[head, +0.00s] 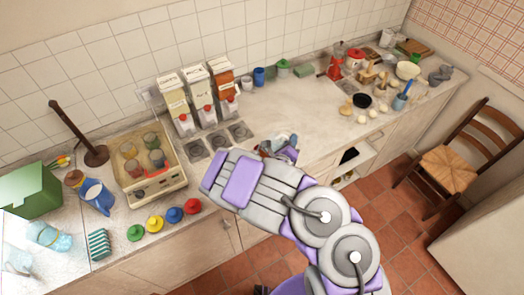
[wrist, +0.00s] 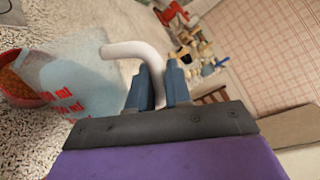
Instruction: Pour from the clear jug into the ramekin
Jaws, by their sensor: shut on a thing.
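My gripper (wrist: 159,72) is shut on the white handle (wrist: 128,49) of the clear jug (wrist: 88,82). The jug has red marks on its side and fills the left of the wrist view. A red ramekin (wrist: 44,100) with orange-brown contents is at the left edge of that view, partly cut off. The jug overlaps its near side in the picture; I cannot tell whether they touch. The wrist view is rolled, and the jug's exact tilt is unclear. No stream is visible. In the head view my gripper (head: 284,148) is over the counter's front part, and my arm hides most of the jug and ramekin.
Cartons (head: 201,95) stand by the back wall. Bowls, eggs and utensils crowd the right. A drawer (head: 348,172) is open below. The counter's middle (head: 290,105) is clear.

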